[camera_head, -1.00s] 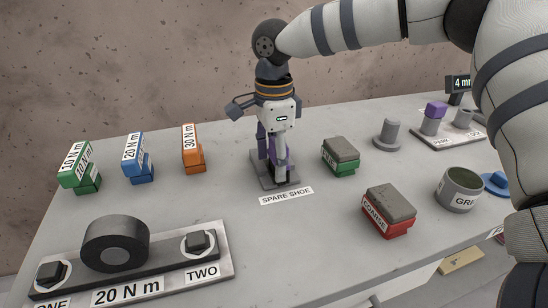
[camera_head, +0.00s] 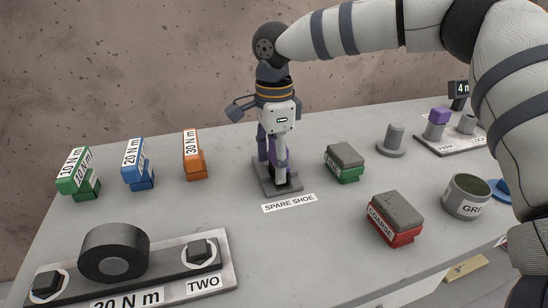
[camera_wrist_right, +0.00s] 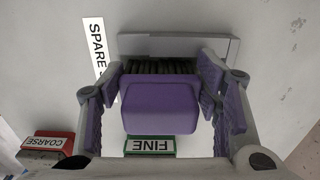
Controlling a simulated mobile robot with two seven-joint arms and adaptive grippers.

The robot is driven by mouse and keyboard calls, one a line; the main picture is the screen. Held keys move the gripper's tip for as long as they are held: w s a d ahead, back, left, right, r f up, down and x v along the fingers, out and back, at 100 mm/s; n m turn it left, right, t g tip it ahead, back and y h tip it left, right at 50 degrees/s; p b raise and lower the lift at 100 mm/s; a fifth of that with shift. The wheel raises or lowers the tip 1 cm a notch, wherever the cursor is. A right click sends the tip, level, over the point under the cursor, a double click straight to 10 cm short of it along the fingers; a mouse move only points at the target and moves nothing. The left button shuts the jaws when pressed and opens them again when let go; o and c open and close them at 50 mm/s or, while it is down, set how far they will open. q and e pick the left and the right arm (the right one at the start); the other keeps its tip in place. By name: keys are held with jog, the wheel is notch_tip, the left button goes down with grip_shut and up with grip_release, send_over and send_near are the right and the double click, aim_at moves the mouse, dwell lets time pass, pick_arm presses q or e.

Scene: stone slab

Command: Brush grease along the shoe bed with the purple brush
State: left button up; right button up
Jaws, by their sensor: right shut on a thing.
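My right gripper (camera_head: 273,168) points down over the grey shoe (camera_head: 294,184) beside the SPARE SHOE label (camera_head: 289,203). In the right wrist view, its purple-padded fingers stand on either side of a purple brush (camera_wrist_right: 159,106) with dark bristles and hold it. The bristles lie against or just above the grey shoe bed (camera_wrist_right: 215,47); I cannot tell whether they touch. In the head view the brush is largely hidden by the fingers. The grease pot (camera_head: 452,200), a grey cup, stands at the right. My left gripper is not in view.
Green (camera_head: 345,173) and red (camera_head: 395,238) abrasive blocks lie to the right of the shoe. A grey post (camera_head: 392,142) and a rack with a purple-topped peg (camera_head: 440,116) stand beyond. Coloured torque blocks (camera_head: 134,172) and a bolted plate (camera_head: 215,284) are at the left.

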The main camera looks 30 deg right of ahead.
jog(key=shift+s+a+r, duration=0.1)
jog(key=shift+s, duration=0.55)
jog(key=shift+s+p, duration=0.25)
jog(key=shift+p, duration=0.05)
jog(key=shift+f, duration=0.2)
notch_tip(320, 180, up, 9)
jog(key=shift+r, duration=0.1)
